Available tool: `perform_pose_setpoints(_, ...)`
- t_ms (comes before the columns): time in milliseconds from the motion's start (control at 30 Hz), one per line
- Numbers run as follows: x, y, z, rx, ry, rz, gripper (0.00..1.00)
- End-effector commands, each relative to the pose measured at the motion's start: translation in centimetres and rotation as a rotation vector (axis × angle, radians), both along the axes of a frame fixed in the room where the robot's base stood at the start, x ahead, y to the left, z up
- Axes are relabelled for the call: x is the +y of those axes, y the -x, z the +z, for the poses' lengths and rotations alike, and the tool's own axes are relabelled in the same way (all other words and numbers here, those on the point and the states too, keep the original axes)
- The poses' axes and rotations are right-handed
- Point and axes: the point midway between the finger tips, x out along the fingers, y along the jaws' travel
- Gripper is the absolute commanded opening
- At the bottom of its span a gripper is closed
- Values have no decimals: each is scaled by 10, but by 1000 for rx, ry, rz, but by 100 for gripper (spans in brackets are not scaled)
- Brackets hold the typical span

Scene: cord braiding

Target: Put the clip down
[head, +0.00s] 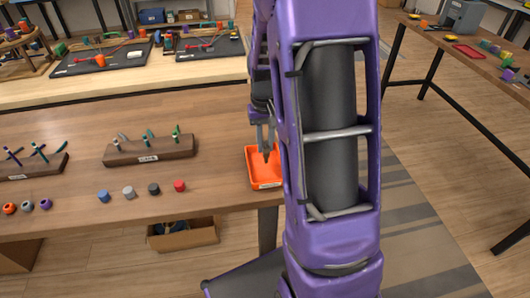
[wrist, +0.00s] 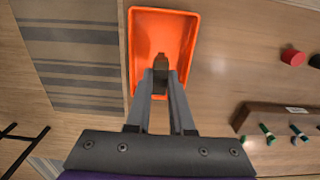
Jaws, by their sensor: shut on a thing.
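My gripper (wrist: 160,85) is shut on a small dark clip (wrist: 160,63), which shows between the fingertips in the wrist view. The orange tray (wrist: 137,28) lies under the clip, and I see no other thing in it. In the head view my gripper (head: 266,142) points down at the orange tray (head: 264,185) at the table's right end. Whether the clip touches the tray floor I cannot tell. My arm hides the tray's right side in the head view.
A wooden block with several pegs and cords (head: 150,150) stands left of the tray. A red cylinder (head: 179,185), a black one (head: 153,188), a grey one (head: 128,192) and a blue one (head: 103,196) stand in front of it. The table ends just right of the tray.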

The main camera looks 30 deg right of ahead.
Motion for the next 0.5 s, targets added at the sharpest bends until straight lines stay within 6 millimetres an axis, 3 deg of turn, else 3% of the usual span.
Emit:
perform_pose_setpoints(200, 0, 0, -31, 2, -1, 0, 0)
perform_pose_setpoints(500, 0, 0, -33, 0, 0, 0, 0)
